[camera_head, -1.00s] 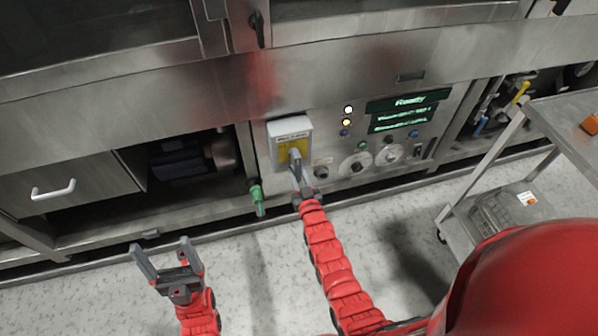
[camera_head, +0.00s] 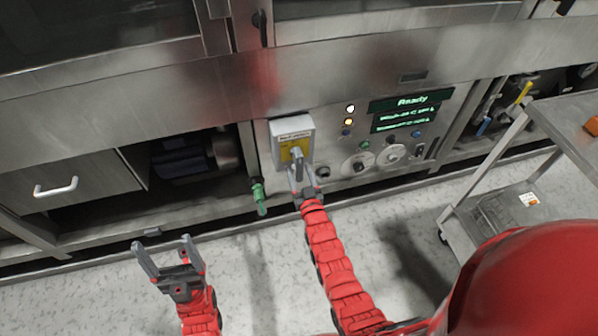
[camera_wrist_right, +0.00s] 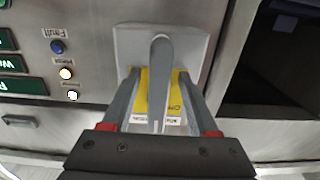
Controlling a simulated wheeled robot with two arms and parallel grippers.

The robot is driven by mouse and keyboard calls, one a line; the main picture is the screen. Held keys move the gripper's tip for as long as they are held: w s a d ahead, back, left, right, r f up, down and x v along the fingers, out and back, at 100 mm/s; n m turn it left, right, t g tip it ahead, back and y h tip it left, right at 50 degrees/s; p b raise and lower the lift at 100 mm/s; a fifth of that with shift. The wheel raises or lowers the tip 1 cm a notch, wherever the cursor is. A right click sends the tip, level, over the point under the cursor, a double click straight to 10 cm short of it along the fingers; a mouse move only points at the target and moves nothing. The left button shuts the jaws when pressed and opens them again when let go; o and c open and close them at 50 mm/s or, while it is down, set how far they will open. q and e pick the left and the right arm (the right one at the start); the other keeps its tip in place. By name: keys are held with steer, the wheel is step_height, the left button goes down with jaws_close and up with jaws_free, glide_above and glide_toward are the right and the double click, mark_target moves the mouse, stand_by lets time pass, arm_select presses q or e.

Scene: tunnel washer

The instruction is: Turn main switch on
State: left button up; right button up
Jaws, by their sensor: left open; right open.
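The main switch is a light grey box (camera_head: 291,126) with a yellow plate and a grey handle (camera_head: 297,156) on the washer's front panel. In the right wrist view the handle (camera_wrist_right: 161,62) stands between the two fingers, in front of the yellow plate (camera_wrist_right: 157,95). My right gripper (camera_head: 302,172) is open at the switch, one finger on each side of the handle; whether they touch it I cannot tell. My left gripper (camera_head: 167,248) is open and empty above the floor at lower left. The panel display (camera_head: 411,101) reads "Ready".
Knobs (camera_head: 357,164) and coloured buttons lie right of the switch. A green handle (camera_head: 259,196) hangs at its lower left. A metal cart (camera_head: 541,116) stands at right. The floor (camera_head: 110,292) around my left gripper is clear.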

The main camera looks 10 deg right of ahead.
steer(key=s, duration=1.7)
steer(key=shift+s+d+p, duration=0.15)
steer(key=shift+d+p, duration=0.15)
steer(key=shift+p, duration=0.1)
